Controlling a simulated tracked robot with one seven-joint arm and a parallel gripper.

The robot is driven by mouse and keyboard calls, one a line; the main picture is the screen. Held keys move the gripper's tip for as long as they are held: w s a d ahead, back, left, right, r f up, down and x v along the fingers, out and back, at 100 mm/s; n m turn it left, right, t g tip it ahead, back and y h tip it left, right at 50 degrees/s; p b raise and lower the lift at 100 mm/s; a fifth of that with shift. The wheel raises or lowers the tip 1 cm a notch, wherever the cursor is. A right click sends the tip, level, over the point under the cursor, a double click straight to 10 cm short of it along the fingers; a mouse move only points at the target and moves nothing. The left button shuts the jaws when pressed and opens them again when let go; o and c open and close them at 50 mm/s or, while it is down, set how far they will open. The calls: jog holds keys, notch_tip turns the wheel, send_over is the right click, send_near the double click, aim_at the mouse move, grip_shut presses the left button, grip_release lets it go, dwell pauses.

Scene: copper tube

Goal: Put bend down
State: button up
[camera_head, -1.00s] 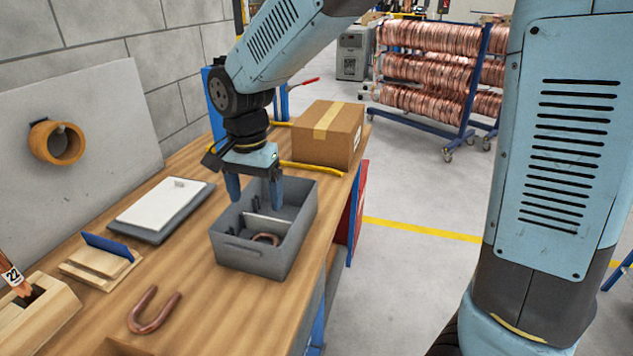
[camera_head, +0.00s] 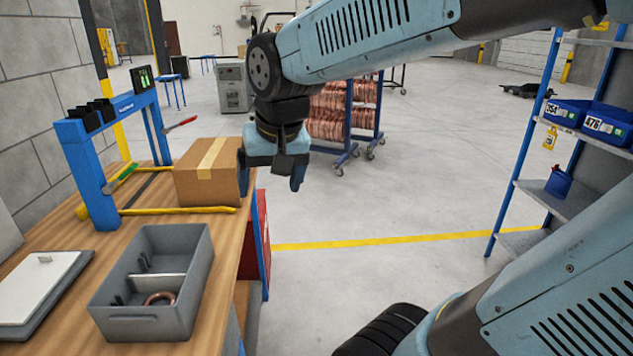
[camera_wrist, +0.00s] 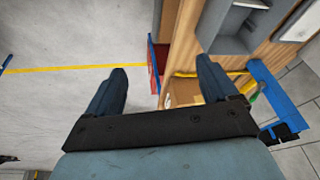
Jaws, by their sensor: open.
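A copper bend (camera_head: 159,298) lies in the front compartment of the grey divided bin (camera_head: 190,301) on the wooden bench; I see only part of it over the bin wall. My gripper (camera_head: 271,180) hangs beyond the bench's right edge, beside the cardboard box, to the right of and behind the bin. In the wrist view my gripper (camera_wrist: 160,80) has its two blue fingers wide apart, with nothing between them. The grey bin shows at the top of the wrist view (camera_wrist: 228,42).
A cardboard box (camera_head: 207,185) stands at the bench's back right, near my gripper. A blue frame (camera_head: 90,178) with yellow bars is at the back left. A white-topped plate (camera_head: 35,290) lies left of the bin. Open floor lies to the right; a blue shelf (camera_head: 545,190) stands farther right.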

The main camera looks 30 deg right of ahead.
jog(key=s+d+n+t, duration=0.1)
jog(key=s+d, duration=0.4)
jog(key=d, duration=0.1)
jog(key=shift+s+r+t+h, duration=0.3)
jog(key=shift+s+r, duration=0.1)
jog(key=shift+r, duration=0.05)
